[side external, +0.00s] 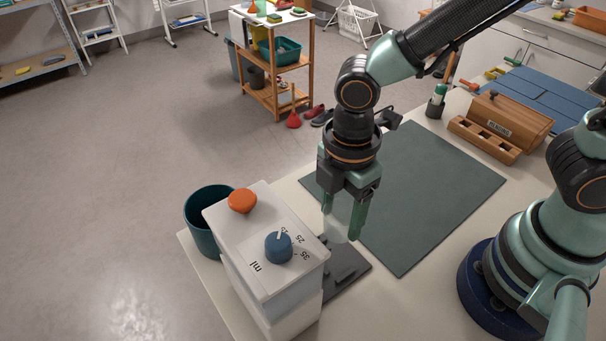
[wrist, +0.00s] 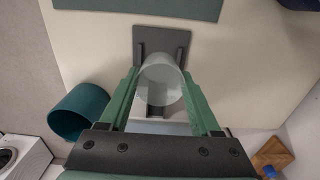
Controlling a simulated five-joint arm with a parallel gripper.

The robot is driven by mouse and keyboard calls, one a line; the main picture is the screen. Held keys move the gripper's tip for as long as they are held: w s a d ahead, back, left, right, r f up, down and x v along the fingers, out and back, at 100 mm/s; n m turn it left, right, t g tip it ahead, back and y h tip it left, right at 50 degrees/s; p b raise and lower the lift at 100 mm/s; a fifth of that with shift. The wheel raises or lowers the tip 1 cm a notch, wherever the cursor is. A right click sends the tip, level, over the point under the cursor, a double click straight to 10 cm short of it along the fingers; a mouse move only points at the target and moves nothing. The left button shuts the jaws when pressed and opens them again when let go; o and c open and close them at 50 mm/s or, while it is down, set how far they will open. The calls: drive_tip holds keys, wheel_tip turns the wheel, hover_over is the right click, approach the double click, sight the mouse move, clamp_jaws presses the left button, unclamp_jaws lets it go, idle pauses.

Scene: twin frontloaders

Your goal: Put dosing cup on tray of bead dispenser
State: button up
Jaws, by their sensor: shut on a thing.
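The dosing cup (side external: 336,229) is a clear, pale cup held between the green fingers of my gripper (side external: 342,218). In the wrist view the cup (wrist: 162,85) sits between the fingertips and overlaps the tray (wrist: 152,38). The bead dispenser (side external: 270,290) is a white box with an orange knob on top and a blue dial marked in ml. Its dark grey tray (side external: 347,265) lies at its foot, partly hidden by the dispenser and the cup. The cup is over or at the tray; I cannot tell whether it touches it.
A teal bin (side external: 200,222) stands behind the dispenser, left in the picture. A dark green mat (side external: 420,190) lies clear on the table. A wooden box (side external: 513,117) and a small dark holder with a bottle (side external: 436,103) stand beyond it.

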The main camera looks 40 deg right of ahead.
drive_tip(key=shift+f, duration=4.1)
drive_tip(key=shift+f, duration=0.1)
drive_tip(key=o, duration=1.3)
wheel_tip(320, 180, up, 12)
drive_tip(key=shift+r, duration=0.1)
drive_tip(key=w+d+r+m+t, duration=0.2)
drive_tip(key=d+r+m, duration=0.3)
drive_tip(key=d+m, duration=0.4)
drive_tip(key=w+d+r+m+t, duration=0.2)
drive_tip(key=d+r+m, duration=0.3)
drive_tip(key=d+m, duration=0.4)
drive_tip(key=shift+w+d+r+t, duration=0.25)
drive_tip(key=shift+d+t, duration=0.5)
drive_tip(key=shift+t, duration=0.05)
